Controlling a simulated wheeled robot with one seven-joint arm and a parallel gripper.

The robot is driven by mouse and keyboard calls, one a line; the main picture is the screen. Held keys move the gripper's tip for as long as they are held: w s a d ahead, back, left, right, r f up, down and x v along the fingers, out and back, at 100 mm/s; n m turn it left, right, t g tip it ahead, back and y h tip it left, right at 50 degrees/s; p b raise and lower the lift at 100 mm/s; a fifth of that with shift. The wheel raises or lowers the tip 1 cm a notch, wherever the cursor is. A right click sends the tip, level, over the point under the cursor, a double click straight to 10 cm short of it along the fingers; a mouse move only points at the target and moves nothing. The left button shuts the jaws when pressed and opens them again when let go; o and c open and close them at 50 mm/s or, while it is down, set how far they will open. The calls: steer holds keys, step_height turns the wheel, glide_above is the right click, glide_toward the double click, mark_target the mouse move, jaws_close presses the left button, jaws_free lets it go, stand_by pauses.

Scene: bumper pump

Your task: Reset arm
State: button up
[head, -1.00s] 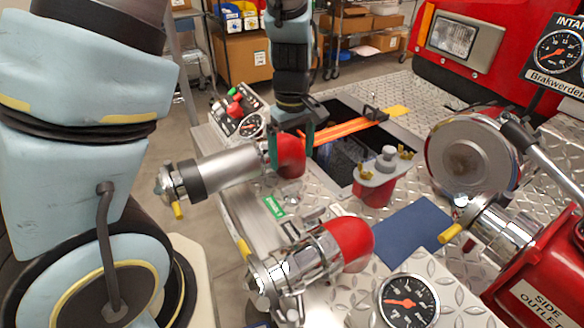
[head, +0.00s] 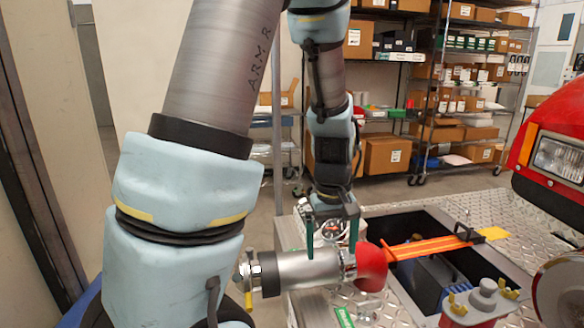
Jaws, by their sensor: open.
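My gripper (head: 332,238) points down with its two green fingers apart. It is just above and in front of a silver pipe outlet with a red elbow (head: 370,266) on the bumper pump. Nothing shows between the fingers except the fittings behind them. I cannot tell whether a finger touches the pipe. My arm, light blue and grey, reaches in from the upper left and comes down to the gripper.
An orange strap (head: 425,248) lies across a dark opening in the diamond-plate deck (head: 515,262). A red suction cap with yellow lugs (head: 480,304) stands at lower right. The red truck front (head: 548,160) is at right. Shelves with boxes (head: 465,95) stand behind.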

steer(key=s+a+r+m, duration=0.1)
steer(key=a+r, duration=0.1)
steer(key=a, duration=0.6)
steer(key=a+r+m+t, duration=0.1)
steer(key=a+r, duration=0.1)
steer(key=a, duration=0.6)
steer(key=shift+s+a, duration=0.15)
steer(key=shift+s, duration=0.2)
